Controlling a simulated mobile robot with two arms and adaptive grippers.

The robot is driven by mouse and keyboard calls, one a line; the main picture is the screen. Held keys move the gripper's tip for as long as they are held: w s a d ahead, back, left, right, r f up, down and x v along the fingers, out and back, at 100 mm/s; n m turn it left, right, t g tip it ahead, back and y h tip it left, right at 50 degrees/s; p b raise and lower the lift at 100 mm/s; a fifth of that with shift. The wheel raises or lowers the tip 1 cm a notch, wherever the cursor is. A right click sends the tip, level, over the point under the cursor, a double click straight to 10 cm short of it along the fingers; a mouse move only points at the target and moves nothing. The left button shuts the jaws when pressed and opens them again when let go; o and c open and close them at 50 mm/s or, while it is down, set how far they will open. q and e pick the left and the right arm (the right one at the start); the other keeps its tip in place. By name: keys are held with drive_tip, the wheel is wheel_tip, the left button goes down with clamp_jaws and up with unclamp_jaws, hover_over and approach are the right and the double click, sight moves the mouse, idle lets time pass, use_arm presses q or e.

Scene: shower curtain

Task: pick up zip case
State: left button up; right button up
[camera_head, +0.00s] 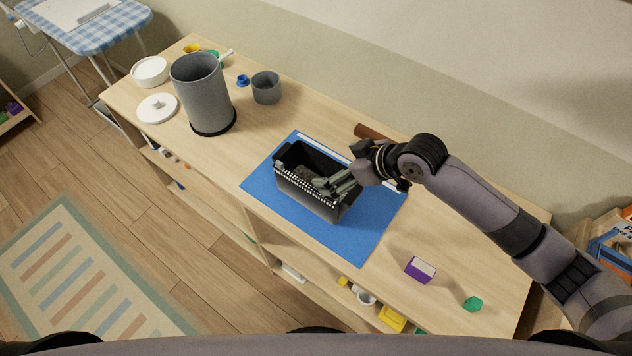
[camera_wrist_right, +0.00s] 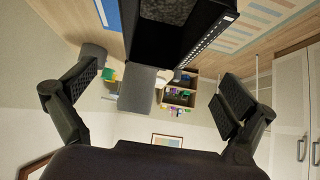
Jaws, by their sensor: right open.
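The zip case (camera_head: 295,187) is a black open-topped box with a pale zip edge. It stands upright on a blue mat (camera_head: 365,232) on the long wooden cabinet. My right gripper (camera_head: 334,186) is open, with its fingers over the right end of the case; the head view does not show whether they touch it. In the right wrist view the case (camera_wrist_right: 172,38) is at the top centre, past the spread fingers of the gripper (camera_wrist_right: 163,80), with nothing held between them. The inside of the case is dark. My left gripper is not in view.
A tall grey bin (camera_head: 203,92), a grey cup (camera_head: 266,88) and white round dishes (camera_head: 150,71) stand on the left of the cabinet top. A purple box (camera_head: 420,269) and a green block (camera_head: 472,303) lie at the right. The wall runs behind.

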drive_tip(key=x, duration=0.3)
drive_tip(key=p+x, duration=0.1)
drive_tip(key=x, duration=0.5)
drive_tip(key=shift+d+f+p, duration=0.15)
drive_tip(key=shift+f+p, duration=0.15)
drive_tip(key=shift+f, duration=0.35)
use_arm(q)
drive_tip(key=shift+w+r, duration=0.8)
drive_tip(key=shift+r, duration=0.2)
use_arm(e)
drive_tip(key=shift+s, duration=0.1)
drive_tip(key=c, duration=1.6)
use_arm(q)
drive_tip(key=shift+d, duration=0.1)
use_arm(e)
drive_tip(key=shift+c, duration=0.4)
drive_tip(key=shift+r, duration=0.2)
